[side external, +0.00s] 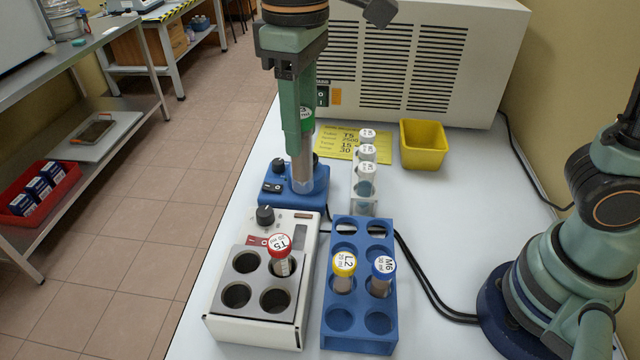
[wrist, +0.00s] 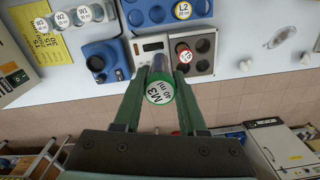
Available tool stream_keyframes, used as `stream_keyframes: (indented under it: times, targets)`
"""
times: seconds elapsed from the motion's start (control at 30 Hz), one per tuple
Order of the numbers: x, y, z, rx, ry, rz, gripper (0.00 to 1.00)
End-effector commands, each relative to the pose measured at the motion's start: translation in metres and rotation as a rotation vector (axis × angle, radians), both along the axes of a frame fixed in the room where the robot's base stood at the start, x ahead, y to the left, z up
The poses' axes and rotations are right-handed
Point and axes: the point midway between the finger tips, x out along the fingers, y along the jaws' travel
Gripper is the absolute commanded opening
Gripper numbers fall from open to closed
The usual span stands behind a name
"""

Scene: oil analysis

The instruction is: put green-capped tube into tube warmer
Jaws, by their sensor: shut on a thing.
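The green-capped tube (side external: 304,168), its cap marked M3, hangs upright in my gripper (side external: 300,135). My gripper is shut on it near the cap. The green cap faces the camera in the wrist view (wrist: 160,91), between my two fingers (wrist: 160,80). The tube warmer (side external: 225,315) is a white box with a grey block of four holes. One far hole holds a red-capped tube (side external: 281,254) marked T5; the other holes look empty. In the side view the held tube overlaps the blue mixer (side external: 318,192) behind the warmer; in the wrist view it is beside the mixer, by the warmer's panel.
A blue rack (side external: 358,232) right of the warmer holds a yellow-capped tube (side external: 344,266) and a blue-capped tube (side external: 382,272). Several white-capped tubes (side external: 366,170) stand behind it. A yellow bin (side external: 423,145) and a large vented machine (side external: 480,60) are at the back.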

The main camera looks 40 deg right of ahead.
Motion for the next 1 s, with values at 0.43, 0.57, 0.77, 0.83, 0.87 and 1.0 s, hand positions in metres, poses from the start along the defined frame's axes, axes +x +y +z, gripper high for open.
stream_keyframes:
  times: [0.43,0.57,0.77,0.83,0.87,1.0]
  targets:
    - [-0.062,0.101,-0.005,-0.001,0.0,0.257,0.0]
    - [-0.06,0.098,-0.028,-0.002,0.002,0.25,0.0]
    - [-0.06,0.098,-0.05,0.0,0.001,0.249,0.0]
    - [-0.06,0.098,-0.054,0.0,0.0,0.249,0.0]
    - [-0.06,0.098,-0.055,0.0,0.0,0.249,0.0]
    - [-0.06,0.098,-0.064,-0.002,0.001,0.248,0.0]
